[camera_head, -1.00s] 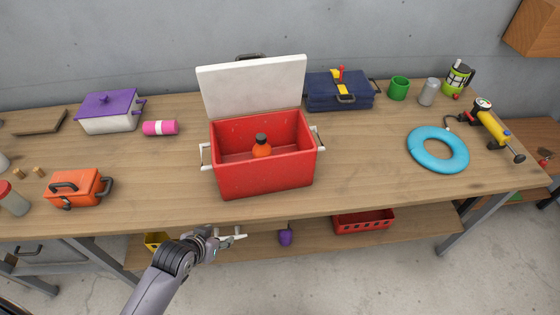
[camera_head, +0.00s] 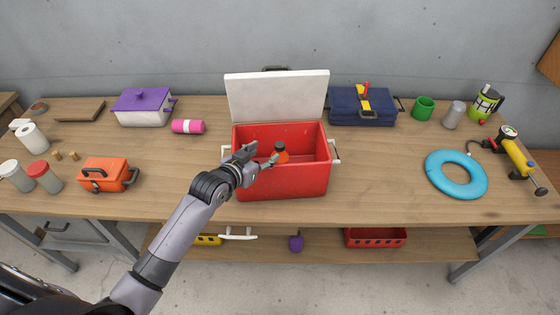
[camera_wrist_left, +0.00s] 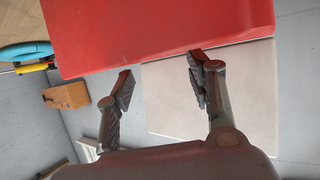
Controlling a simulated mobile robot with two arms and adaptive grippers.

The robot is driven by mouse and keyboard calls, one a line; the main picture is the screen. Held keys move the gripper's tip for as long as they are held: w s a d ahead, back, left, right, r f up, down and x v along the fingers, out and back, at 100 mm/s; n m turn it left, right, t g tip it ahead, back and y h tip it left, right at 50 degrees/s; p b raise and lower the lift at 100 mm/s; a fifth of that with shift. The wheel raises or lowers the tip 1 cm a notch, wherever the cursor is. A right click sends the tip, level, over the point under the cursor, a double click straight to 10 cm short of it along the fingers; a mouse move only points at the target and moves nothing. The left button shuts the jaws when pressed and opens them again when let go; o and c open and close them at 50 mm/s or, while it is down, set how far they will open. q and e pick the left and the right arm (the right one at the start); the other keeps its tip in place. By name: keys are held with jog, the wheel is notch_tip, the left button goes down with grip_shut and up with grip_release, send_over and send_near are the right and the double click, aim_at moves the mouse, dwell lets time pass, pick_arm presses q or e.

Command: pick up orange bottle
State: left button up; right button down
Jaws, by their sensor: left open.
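The orange bottle (camera_head: 282,157) with a dark cap stands inside the open red cooler (camera_head: 284,184) on the workbench. Its lower part is hidden by the cooler's front wall. The cooler's white lid (camera_head: 278,97) is raised at the back. My left gripper (camera_head: 262,157) is open over the left part of the cooler, just left of the bottle in the head view. In the left wrist view my open fingers (camera_wrist_left: 158,84) show with red cooler surface (camera_wrist_left: 150,30) and the pale lid (camera_wrist_left: 225,95) behind them. The bottle does not show there. My right gripper is not in view.
A navy case (camera_head: 361,106), green cup (camera_head: 423,108) and blue ring (camera_head: 455,174) are to the right. Bare wood lies right of the cooler.

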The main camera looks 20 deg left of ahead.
aim_at(278, 147)
pick_arm(q)
jog(key=p+x, duration=0.1)
jog(key=x, duration=0.2)
jog(key=shift+w+d, duration=0.1)
jog(key=x, duration=0.3)
jog(key=shift+d+r+p, duration=0.1)
jog(key=shift+d+p, duration=0.25)
jog(key=shift+p, duration=0.05)
jog(key=shift+w+f, duration=0.35)
jog(key=shift+w, duration=0.2)
jog(key=c, duration=0.7)
grip_shut()
jog(key=shift+r, duration=0.1)
